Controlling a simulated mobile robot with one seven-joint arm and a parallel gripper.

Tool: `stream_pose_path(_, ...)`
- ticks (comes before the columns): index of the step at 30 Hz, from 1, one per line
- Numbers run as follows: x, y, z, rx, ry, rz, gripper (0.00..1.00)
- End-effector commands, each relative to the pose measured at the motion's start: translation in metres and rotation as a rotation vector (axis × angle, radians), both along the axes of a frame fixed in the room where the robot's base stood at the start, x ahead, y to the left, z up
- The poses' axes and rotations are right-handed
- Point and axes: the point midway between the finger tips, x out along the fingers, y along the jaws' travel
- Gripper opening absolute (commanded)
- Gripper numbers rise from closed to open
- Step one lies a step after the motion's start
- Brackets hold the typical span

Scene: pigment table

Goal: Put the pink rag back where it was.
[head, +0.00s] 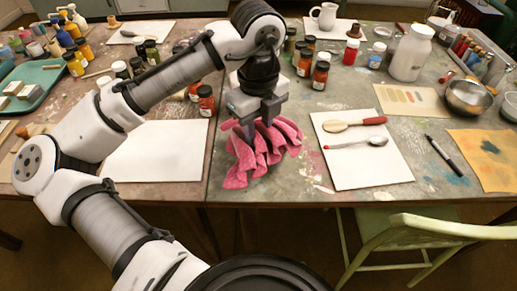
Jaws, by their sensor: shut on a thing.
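The pink rag (240,172) is crumpled with several folds near the front edge of the paint-stained grey table (310,185). My gripper (259,130) points down and is shut on the top of the pink rag. The rag hangs or rests between a blank white sheet on the left and a white board on the right. I cannot tell whether its underside touches the table. My gripper hides part of its upper folds.
The white sheet (155,160) lies left. Paint jars (320,76) stand close behind my gripper. A black marker (438,150) and a green chair (385,225) are at right.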

Motion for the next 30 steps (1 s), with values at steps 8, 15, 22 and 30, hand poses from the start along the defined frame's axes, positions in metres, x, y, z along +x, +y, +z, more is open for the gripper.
stream_pose_path(8,0.000,0.000,-0.031,-0.001,0.001,0.001,0.09)
stream_pose_path(15,0.000,0.000,-0.062,0.000,0.001,0.001,0.09)
stream_pose_path(22,0.000,0.000,-0.068,-0.001,-0.001,0.000,0.09)
stream_pose_path(30,0.000,0.000,-0.071,-0.001,-0.001,0.001,0.38)
